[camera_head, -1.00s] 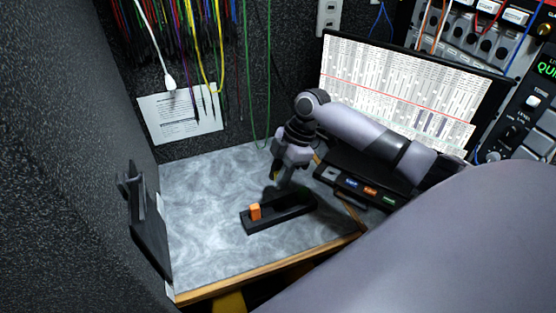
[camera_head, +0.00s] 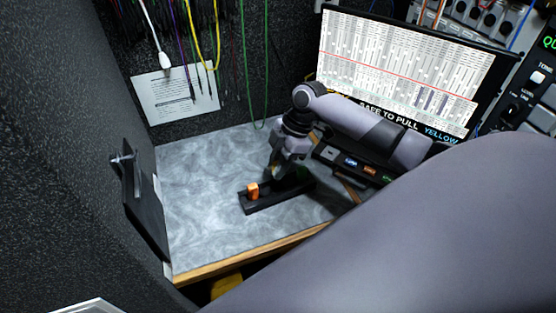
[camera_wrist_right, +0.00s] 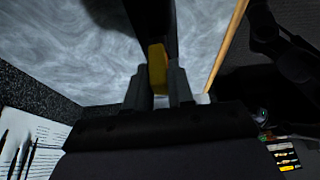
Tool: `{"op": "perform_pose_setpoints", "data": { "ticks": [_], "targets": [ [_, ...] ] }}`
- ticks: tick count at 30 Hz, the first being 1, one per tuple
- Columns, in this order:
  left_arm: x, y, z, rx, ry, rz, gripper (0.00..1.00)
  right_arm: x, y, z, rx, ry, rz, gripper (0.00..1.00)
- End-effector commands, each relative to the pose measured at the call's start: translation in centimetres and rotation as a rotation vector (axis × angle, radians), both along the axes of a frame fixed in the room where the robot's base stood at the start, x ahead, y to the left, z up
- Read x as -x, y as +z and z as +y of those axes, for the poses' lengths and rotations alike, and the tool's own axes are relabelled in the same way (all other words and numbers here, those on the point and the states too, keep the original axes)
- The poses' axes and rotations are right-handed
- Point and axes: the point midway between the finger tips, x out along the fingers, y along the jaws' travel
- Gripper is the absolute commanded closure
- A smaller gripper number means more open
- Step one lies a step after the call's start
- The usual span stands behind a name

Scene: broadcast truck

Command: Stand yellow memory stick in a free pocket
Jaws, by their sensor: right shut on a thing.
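The yellow memory stick (camera_wrist_right: 157,72) is held between the fingertips of my right gripper (camera_wrist_right: 160,88). In the head view my right gripper (camera_head: 277,172) is just above the right part of a long black pocket holder (camera_head: 262,207) on the worktop. An orange stick (camera_head: 252,190) stands upright in the holder's left part. In the wrist view the holder (camera_wrist_right: 152,22) lies right beyond the yellow stick's end; I cannot tell whether the stick is inside a pocket. The pockets near the gripper are dark and partly hidden. My left gripper is not in view.
A dark device with coloured labels (camera_head: 352,164) sits right of the holder, below a monitor (camera_head: 395,75) reading "SAFE TO PULL YELLOW". A black bracket (camera_head: 145,210) is on the left wall. The grey worktop (camera_head: 195,200) is clear left of the holder. Cables hang behind.

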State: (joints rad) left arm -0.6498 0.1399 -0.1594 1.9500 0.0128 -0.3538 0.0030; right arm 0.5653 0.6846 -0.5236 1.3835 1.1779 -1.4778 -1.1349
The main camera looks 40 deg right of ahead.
Motion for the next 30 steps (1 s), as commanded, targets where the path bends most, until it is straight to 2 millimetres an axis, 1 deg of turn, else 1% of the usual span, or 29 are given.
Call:
{"op": "perform_pose_setpoints", "data": {
  "ticks": [1,7,23,30],
  "targets": [
    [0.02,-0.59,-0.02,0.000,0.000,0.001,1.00,0.01,-0.79,0.04,0.000,0.000,0.000,1.00],
    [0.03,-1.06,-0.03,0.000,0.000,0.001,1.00,0.00,-1.67,0.04,0.000,0.001,-0.001,1.00],
    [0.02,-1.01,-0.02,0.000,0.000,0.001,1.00,-0.01,-1.65,0.01,0.000,0.000,-0.001,1.00],
    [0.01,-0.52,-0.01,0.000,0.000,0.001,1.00,0.01,-1.56,0.00,0.000,-0.001,0.000,1.00]
  ]
}}
